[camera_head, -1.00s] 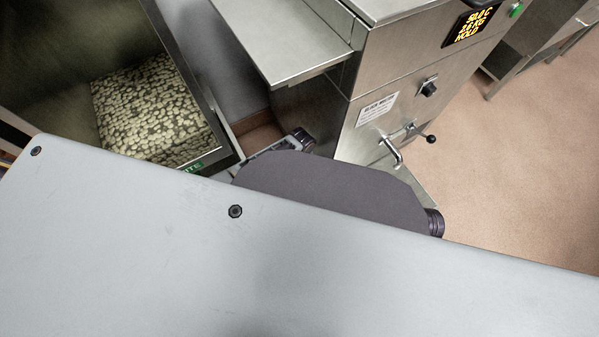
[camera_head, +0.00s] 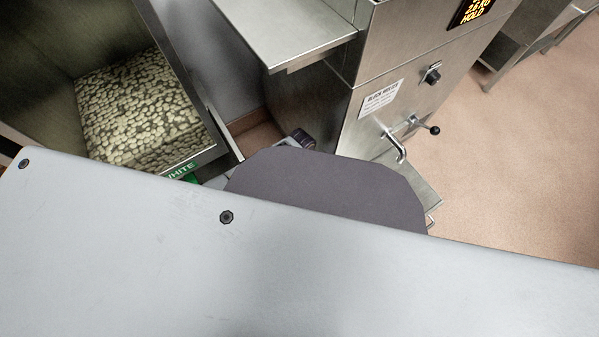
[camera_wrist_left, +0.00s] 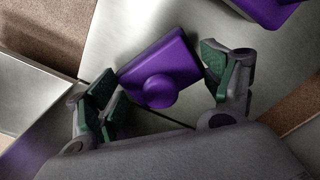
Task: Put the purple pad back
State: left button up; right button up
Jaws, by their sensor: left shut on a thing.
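The purple pad (camera_wrist_left: 159,72) is a block with a round purple knob (camera_wrist_left: 157,91) on its near side, seen in the left wrist view. My left gripper (camera_wrist_left: 160,82) has its green-lined fingers on either side of the pad and is shut on it. A metal surface lies behind the pad; I cannot tell whether the pad touches it. A second purple piece (camera_wrist_left: 264,8) is cut off at the top edge, right of the held pad. Neither gripper shows in the head view, where my own body covers the lower part.
In the head view, a bin (camera_head: 205,158) of pale pellets marked WHITE stands at the left. A steel block melter (camera_head: 365,75) with a side shelf (camera_head: 290,30), a tap and a black-knobbed lever (camera_head: 434,130) stands at the centre. The brown floor (camera_head: 510,170) at the right is clear.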

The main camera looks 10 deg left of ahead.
pick_arm(q)
jog(key=shift+f, duration=0.2)
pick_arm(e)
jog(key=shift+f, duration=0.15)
pick_arm(q)
jog(key=o, duration=0.7)
jog(key=shift+r, duration=0.15)
jog(key=shift+r+p, duration=0.4)
jog(key=shift+r, duration=0.3)
notch_tip(320, 180, up, 2)
jog(key=shift+r+p, duration=0.15)
jog(key=shift+p, duration=0.5)
jog(key=shift+r, duration=0.4)
notch_tip(320, 180, up, 5)
jog(key=p, duration=0.2)
jog(key=shift+p, duration=0.4)
jog(key=shift+r+p, duration=0.55)
jog(key=shift+r, duration=0.7)
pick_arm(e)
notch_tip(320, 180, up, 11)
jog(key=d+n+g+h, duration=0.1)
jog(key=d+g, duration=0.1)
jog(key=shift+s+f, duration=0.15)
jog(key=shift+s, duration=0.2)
